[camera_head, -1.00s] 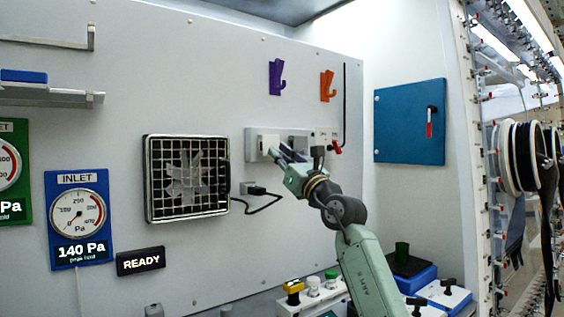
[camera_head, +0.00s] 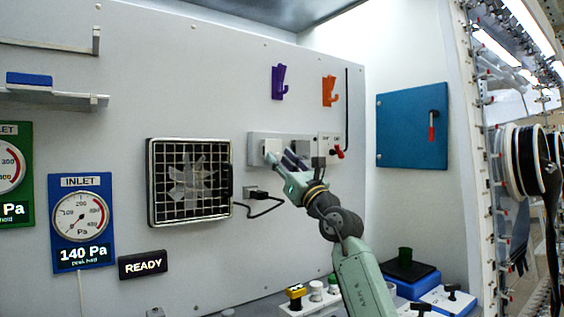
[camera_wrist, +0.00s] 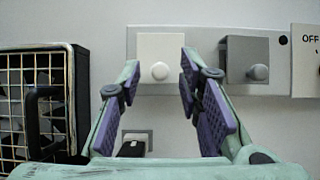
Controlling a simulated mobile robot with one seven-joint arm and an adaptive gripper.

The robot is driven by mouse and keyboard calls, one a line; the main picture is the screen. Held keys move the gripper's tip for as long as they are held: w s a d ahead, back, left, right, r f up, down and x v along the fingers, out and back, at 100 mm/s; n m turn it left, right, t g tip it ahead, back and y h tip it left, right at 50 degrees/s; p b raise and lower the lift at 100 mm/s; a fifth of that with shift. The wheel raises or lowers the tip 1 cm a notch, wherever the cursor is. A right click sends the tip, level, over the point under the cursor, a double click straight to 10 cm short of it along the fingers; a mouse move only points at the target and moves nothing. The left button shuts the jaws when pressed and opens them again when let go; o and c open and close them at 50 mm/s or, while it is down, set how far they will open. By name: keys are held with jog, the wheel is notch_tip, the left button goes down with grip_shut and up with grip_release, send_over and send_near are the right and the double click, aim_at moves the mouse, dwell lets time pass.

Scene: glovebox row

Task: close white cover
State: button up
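The white cover (camera_wrist: 160,58) is a square plate with a round white knob near its lower middle, mounted on a grey wall strip (camera_wrist: 205,38). It also shows in the head view (camera_head: 270,147), partly behind my gripper. My gripper (camera_wrist: 158,88) is open, with purple-padded fingers spread below and to either side of the knob. Nothing is between the fingers. In the head view my gripper (camera_head: 280,157) is in front of the strip. Whether a finger touches the cover cannot be told.
A grey cover (camera_wrist: 247,60) with its own knob is just right of the white one. Farther right is a switch plate marked OFF (camera_wrist: 305,60) with a red lever. A caged fan (camera_head: 190,182) is left, and a socket with a black plug (camera_wrist: 135,145) is below.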

jog(key=v, duration=1.2)
jog(key=shift+f, duration=0.1)
